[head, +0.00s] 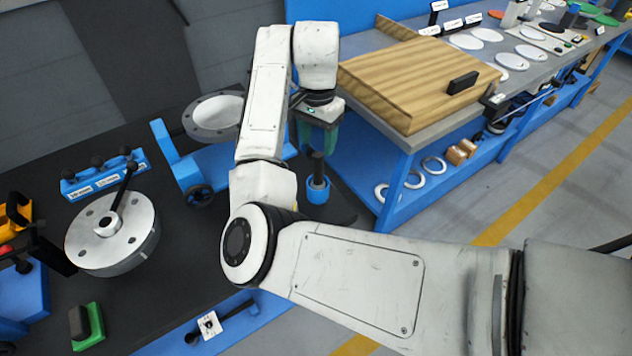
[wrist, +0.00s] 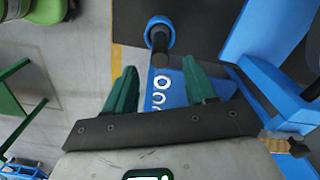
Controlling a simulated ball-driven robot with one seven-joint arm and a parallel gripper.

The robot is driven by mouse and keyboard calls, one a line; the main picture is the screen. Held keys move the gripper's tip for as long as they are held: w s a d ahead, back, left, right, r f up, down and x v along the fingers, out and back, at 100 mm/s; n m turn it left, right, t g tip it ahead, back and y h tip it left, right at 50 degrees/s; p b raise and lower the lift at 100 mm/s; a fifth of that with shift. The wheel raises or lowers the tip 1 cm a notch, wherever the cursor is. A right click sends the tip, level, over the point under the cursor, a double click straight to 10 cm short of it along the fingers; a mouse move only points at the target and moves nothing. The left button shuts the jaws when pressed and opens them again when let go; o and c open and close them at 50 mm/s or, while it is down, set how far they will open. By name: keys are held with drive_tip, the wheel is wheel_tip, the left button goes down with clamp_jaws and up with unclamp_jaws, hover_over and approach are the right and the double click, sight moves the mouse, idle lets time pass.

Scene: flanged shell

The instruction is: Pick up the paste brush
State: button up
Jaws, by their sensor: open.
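A dark upright handle, which looks like the paste brush (head: 318,163), stands in a small blue cup (head: 317,190) near the right end of the dark table. In the wrist view the brush (wrist: 158,42) shows as a dark stub inside the blue ring of the cup (wrist: 160,22). Its bristles are hidden. My gripper (head: 320,148) has green fingers and is just above the brush in the head view. In the wrist view the gripper (wrist: 160,76) is open and empty, and the brush lies beyond the fingertips, roughly in line with the gap between them.
A blue wheeled cart with a flanged shell (head: 213,117) stands left of my gripper. A round metal flange (head: 112,235) with a black rod lies further left. A wooden box (head: 415,75) sits on the blue bench at right, close to my gripper.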

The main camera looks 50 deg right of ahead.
sight(318, 163)
drive_tip(key=shift+d+f+p, duration=0.15)
drive_tip(key=shift+f+p, duration=0.55)
drive_tip(key=shift+f, duration=3.55)
clamp_jaws()
